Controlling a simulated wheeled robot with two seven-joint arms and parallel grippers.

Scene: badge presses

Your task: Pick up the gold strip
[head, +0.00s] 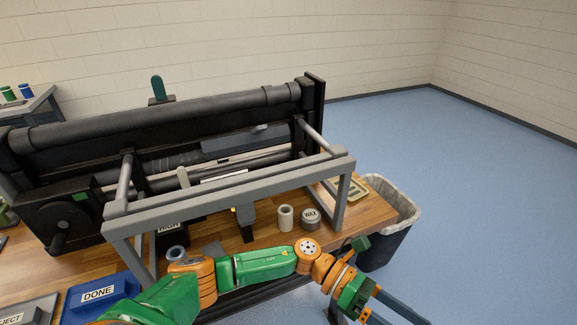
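No gold strip can be made out for certain. A tiny yellow patch (233,210) shows under the grey frame of the press, partly hidden, and I cannot tell what it is. My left arm, green and orange, comes in from the lower left and reaches right across the table's front. My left gripper (385,303) is at the lower right, past the table's front edge and apart from the press. Its fingertips run toward the bottom edge, so its opening is unclear. No held object shows. My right gripper is not in view.
The large black press (160,115) with a grey front frame (235,190) fills the wooden table (370,212). A WAX tin (311,219) and a pale roll (286,217) stand near its right end. A blue DONE tray (98,293) is front left. A lined bin (398,235) stands right; floor beyond is clear.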

